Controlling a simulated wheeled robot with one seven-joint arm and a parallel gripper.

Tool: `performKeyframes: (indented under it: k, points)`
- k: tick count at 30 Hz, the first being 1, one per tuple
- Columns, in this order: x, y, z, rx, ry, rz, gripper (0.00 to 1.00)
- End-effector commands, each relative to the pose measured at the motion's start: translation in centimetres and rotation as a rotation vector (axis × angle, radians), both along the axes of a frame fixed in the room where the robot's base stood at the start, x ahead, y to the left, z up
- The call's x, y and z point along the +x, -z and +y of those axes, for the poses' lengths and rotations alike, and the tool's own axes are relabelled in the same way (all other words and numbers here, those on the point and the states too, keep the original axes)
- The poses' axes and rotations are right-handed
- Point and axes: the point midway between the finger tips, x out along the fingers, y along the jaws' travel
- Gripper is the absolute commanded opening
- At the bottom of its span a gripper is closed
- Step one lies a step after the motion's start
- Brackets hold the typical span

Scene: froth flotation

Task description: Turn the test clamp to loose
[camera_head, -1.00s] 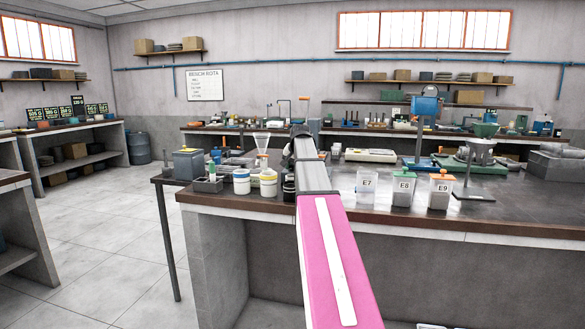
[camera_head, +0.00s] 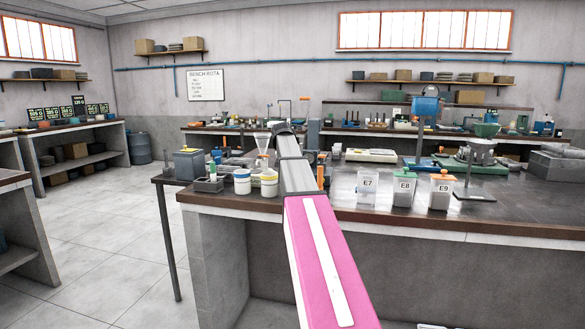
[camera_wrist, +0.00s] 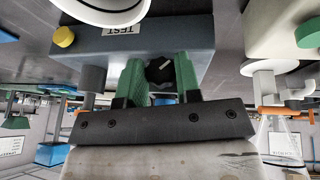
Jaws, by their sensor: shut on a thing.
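The test clamp's black knob (camera_wrist: 160,70) shows in the wrist view on a grey housing (camera_wrist: 190,38) that carries a label reading TEST, upside down. My gripper (camera_wrist: 159,72) has its green fingers on either side of the knob and is shut on it. Its fingers hide the sides of the knob. Which way the clamp is set cannot be told. In the head view my pink arm hides the gripper and the clamp.
A yellow button (camera_wrist: 64,37) and a white round part (camera_wrist: 105,8) sit close to my gripper.

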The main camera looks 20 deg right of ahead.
Motion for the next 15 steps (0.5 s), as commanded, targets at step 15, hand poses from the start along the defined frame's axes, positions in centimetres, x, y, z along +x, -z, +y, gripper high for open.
performKeyframes:
  k: [15]
  points:
    - [0.3, 0.14, 0.37, -0.262, 0.0, 0.179, 0.08]
